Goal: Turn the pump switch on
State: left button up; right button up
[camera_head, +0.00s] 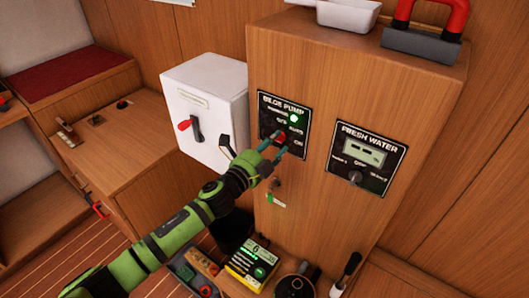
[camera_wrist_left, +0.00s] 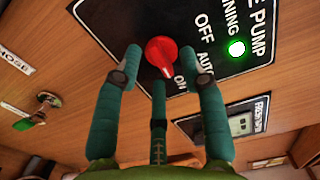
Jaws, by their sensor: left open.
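The bilge pump panel (camera_head: 264,117) is a black plate on the front of the wooden cabinet, labelled OFF, AUTO and ON. Its red rotary knob (camera_wrist_left: 160,52) shows clearly in the wrist view; in the head view the knob (camera_head: 279,137) is partly behind my fingers. The knob's narrow end seems to point down towards ON, but I cannot be sure. A green lamp (camera_wrist_left: 236,48) by RUNNING is lit. My left gripper (camera_head: 275,146) is open, its teal fingers spread around the knob; contact is not clear. My right gripper is not in view.
The fresh water panel (camera_head: 364,157) is right of the pump panel. A white box (camera_head: 203,105) with a red-handled switch stands to the left. Below are a yellow meter (camera_head: 250,263) and other items. A small key-like fitting (camera_head: 275,201) sits under the pump panel.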

pick_arm(q)
jog(key=v, duration=1.1)
jog(key=shift+s+a, duration=0.2)
jog(key=shift+s, duration=0.05)
